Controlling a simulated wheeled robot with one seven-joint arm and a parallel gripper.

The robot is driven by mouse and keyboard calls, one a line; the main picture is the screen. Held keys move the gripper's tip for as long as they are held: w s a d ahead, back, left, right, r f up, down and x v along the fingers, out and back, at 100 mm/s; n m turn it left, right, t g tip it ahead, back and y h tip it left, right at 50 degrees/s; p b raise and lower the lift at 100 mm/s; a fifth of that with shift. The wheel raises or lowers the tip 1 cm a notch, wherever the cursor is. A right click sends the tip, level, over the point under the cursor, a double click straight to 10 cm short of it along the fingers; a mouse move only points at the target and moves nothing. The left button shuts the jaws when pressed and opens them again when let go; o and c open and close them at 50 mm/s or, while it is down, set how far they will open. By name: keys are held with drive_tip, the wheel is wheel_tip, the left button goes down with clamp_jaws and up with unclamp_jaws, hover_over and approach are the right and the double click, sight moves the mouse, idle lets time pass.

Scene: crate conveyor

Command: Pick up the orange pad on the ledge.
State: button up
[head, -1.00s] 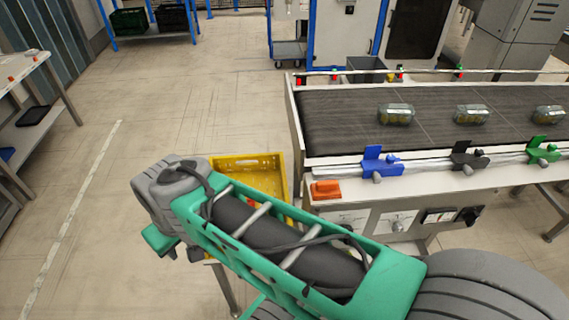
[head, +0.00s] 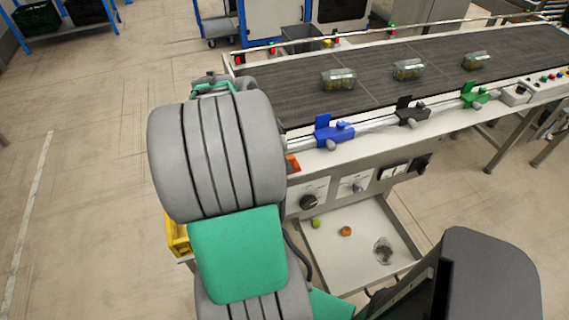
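The orange pad (head: 293,164) lies on the front ledge of the conveyor (head: 400,145), near its left end. Only its right part shows; my arm covers the rest. My arm rises in front of the conveyor's left end, and a small grey and green part of it shows above the large grey joint. The fingers of my gripper are hidden behind the arm, so their place relative to the pad cannot be seen.
Blue (head: 333,131), black (head: 411,112) and green (head: 474,95) clamps sit on the rail. Several clear packs (head: 408,69) are on the belt. A white tray (head: 330,258) with small items is below the panel. A yellow crate (head: 177,236) is partly hidden at left.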

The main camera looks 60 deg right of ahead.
drive_tip(key=x, duration=0.2)
drive_tip(key=shift+d+f, duration=0.1)
drive_tip(key=shift+f, duration=0.15)
drive_tip(key=shift+c, duration=0.3)
drive_tip(key=c, duration=0.9)
drive_tip(key=shift+c, duration=0.2)
drive_tip(key=shift+r, duration=0.5)
drive_tip(key=w+r, duration=0.1)
drive_tip(key=r, duration=0.1)
drive_tip(key=w+a+r, duration=0.1)
drive_tip(key=r, duration=0.1)
drive_tip(key=w+r, duration=0.2)
drive_tip(key=r, duration=0.1)
drive_tip(key=shift+a+b, duration=0.3)
drive_tip(key=w+a+r, duration=0.4)
drive_tip(key=w+r, duration=0.1)
drive_tip(key=w, duration=0.4)
drive_tip(key=shift+p, duration=0.4)
